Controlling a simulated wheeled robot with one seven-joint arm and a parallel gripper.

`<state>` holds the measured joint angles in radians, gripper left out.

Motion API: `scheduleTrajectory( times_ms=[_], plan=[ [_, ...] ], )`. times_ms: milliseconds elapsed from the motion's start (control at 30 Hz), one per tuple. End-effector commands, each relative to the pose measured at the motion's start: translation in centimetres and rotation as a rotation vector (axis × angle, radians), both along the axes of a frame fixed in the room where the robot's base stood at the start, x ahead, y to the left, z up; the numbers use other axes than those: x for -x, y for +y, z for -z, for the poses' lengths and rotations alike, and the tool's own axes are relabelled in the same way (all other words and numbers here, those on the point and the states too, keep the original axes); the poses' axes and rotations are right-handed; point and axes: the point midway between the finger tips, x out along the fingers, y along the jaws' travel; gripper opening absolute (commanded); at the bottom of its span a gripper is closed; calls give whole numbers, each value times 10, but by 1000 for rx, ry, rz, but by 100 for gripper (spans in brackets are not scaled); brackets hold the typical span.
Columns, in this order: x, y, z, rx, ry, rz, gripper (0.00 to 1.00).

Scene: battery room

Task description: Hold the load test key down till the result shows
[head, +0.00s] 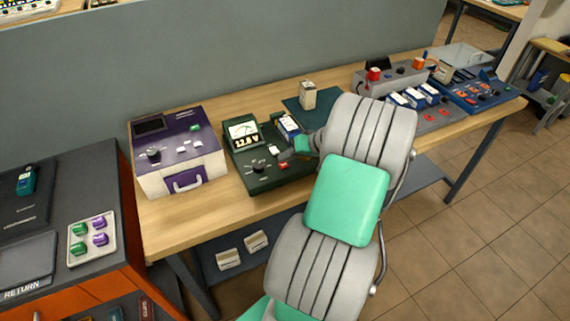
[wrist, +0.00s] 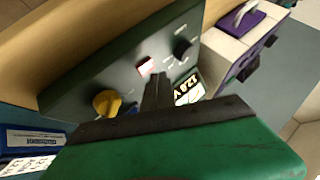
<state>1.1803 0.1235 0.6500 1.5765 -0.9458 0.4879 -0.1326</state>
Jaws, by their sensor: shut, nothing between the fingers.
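The dark green tester (head: 238,172) sits on the bench, with a meter and a readout (head: 245,142) that reads about 12.8 V. Its red key (head: 284,165) is near the front edge; in the wrist view a red and white key (wrist: 146,66) shows just beyond my fingertips. Its labels are too small to read. My gripper (head: 288,154) is shut and empty, low over the tester's right part; its dark fingers (wrist: 155,88) point at the panel beside the key. I cannot tell whether they touch it. The readout also shows in the wrist view (wrist: 188,89), partly hidden.
A blue and white battery (head: 288,126) stands at the tester's right. A yellow knob (wrist: 107,103) and a dark knob (wrist: 183,48) flank the key. A purple and white unit (head: 180,155) stands left of the tester.

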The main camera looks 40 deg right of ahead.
Motion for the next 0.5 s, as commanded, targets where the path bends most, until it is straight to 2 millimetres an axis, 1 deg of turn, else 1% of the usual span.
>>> scheduleTrajectory(
  times_ms=[300,500],
  plan=[
    [0,0,0,0,0,0,0],
    [-1,0,8,0,0,0,0]
  ],
)
